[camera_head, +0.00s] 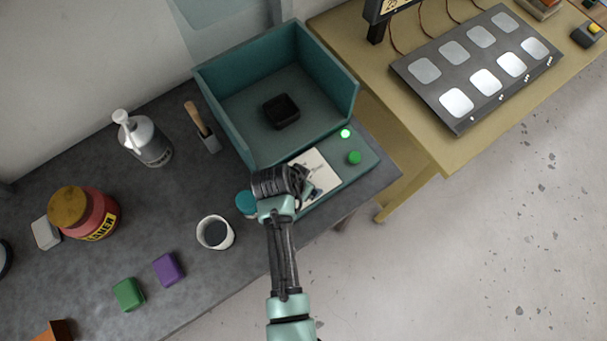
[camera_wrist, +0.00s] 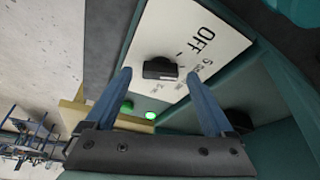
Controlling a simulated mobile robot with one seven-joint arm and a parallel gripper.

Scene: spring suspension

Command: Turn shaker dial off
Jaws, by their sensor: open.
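The shaker (camera_head: 350,85) is a teal open-topped box with a control ledge at its front right. A white dial plate (camera_head: 322,165) sits on that ledge, partly covered by my gripper (camera_head: 306,188) in the head view. In the wrist view the black dial (camera_wrist: 160,68) stands on the white plate (camera_wrist: 217,22), with "OFF" and smaller marks printed around it. My gripper (camera_wrist: 158,76) is open, its two blue fingers on either side of the dial with gaps between. I cannot tell which mark the dial points to.
A lit green light (camera_head: 345,133) and a green button (camera_head: 354,157) are on the ledge beside the plate. A white cup (camera_head: 215,233) and a purple block (camera_head: 168,269) stand left of my arm.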

